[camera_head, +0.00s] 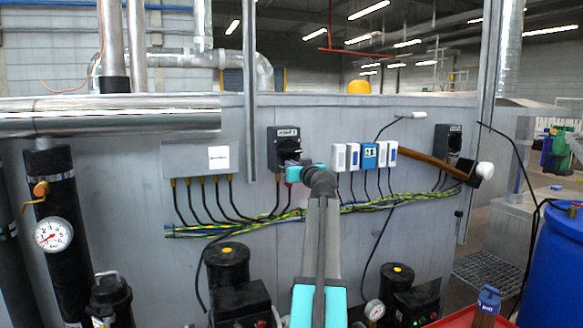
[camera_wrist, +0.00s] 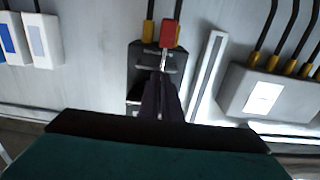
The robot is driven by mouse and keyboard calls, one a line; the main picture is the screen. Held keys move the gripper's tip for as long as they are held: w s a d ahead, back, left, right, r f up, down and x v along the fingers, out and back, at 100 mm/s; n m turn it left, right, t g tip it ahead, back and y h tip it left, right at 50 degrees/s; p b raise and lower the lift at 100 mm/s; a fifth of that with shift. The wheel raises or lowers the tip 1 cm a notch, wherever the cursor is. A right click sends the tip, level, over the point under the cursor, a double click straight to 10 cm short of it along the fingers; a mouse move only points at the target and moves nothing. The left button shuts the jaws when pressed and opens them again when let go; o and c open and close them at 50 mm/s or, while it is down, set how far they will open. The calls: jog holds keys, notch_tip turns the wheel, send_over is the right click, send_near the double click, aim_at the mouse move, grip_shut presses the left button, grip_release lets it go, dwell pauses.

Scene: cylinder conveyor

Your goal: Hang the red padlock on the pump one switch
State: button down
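The pump one switch is a black box on the grey panel (camera_head: 278,140), left of centre in the head view. Its label is too small to read surely. In the wrist view the switch (camera_wrist: 142,62) is upside down, behind my fingers. My gripper (camera_wrist: 162,78) is at its face, with dark fingers close together around a thin metal shackle. The red padlock (camera_wrist: 171,33) extends past the fingertips, over the cable end of the switch. Whether its shackle passes through the switch is hidden. In the head view my gripper (camera_head: 293,171) covers the switch's lower part.
A grey junction box (camera_head: 180,160) is left of the switch, and white and blue boxes (camera_head: 367,156) are right of it. A vertical metal rail (camera_head: 250,80) runs close beside the switch. Cables (camera_head: 225,229) run below. A second black switch (camera_head: 447,140) is farther right.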

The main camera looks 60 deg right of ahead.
jog(key=shift+f, duration=0.4)
jog(key=c, duration=1.9)
grip_release()
jog(key=shift+a, duration=0.1)
jog(key=shift+s+f, duration=0.15)
jog(key=shift+f, duration=0.05)
jog(key=r+b+v, duration=0.1)
jog(key=v, duration=1.2)
jog(key=shift+s+a+b, duration=0.25)
jog(key=shift+b, duration=0.15)
jog(key=shift+r, duration=0.1)
